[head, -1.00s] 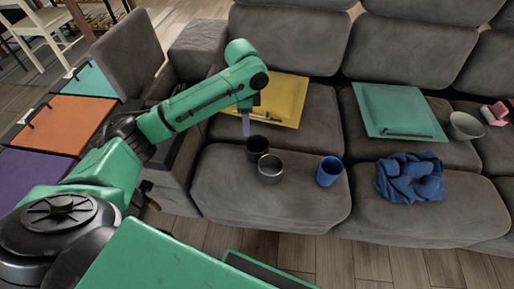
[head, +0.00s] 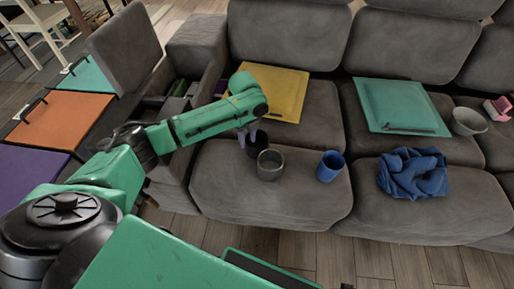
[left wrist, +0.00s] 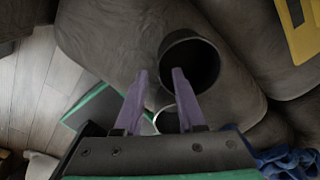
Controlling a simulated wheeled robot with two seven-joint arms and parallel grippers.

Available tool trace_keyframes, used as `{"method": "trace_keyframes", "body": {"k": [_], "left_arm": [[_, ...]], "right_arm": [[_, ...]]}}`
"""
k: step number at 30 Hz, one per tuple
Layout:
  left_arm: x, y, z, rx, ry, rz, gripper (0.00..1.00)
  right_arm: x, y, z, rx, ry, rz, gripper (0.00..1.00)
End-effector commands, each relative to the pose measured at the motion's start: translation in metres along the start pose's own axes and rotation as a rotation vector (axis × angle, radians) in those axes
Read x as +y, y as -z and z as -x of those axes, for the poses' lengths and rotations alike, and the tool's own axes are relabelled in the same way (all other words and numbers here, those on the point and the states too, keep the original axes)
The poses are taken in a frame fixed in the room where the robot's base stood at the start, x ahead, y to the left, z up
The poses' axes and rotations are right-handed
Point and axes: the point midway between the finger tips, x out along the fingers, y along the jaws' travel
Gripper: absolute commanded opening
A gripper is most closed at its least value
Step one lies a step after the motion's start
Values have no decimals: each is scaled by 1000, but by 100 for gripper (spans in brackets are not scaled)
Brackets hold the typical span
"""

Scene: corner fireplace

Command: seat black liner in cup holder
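The black liner (head: 258,146) is a dark, open-topped cup standing upright on the front of the left sofa seat. My left gripper (head: 246,131) is right at its rim, pointing down. In the left wrist view, the purple fingers of the left gripper (left wrist: 159,72) are spread apart. One fingertip overlaps the near rim of the black liner (left wrist: 190,62) and the other is outside it. I cannot tell whether they touch it. I cannot clearly identify the cup holder; an open console (head: 178,104) in the sofa arm is partly hidden by my arm. My right gripper is out of view.
A grey metal cup (head: 270,165) stands close to the liner, with a blue cup (head: 330,166) further right. The seat front left of the liner is clear.

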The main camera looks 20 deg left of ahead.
Motion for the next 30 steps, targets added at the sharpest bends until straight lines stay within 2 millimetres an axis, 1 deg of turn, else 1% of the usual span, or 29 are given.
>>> {"method": "trace_keyframes", "body": {"k": [1,3,9,10,11,12,13,30], "left_arm": [[1,0,-12,1,-2,0,39],[1,0,-18,-1,-1,0,39],[0,0,-18,-1,1,0,39],[0,0,-18,-1,1,0,31],[0,0,-18,-1,1,0,20],[0,0,-18,-1,1,0,4],[0,0,-18,-1,1,0,0],[1,0,-18,-1,0,0,0]], "right_arm": [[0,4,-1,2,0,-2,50],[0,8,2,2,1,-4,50],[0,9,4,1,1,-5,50],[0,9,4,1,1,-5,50],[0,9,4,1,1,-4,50],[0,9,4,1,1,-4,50],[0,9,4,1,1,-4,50],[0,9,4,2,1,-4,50]]}}
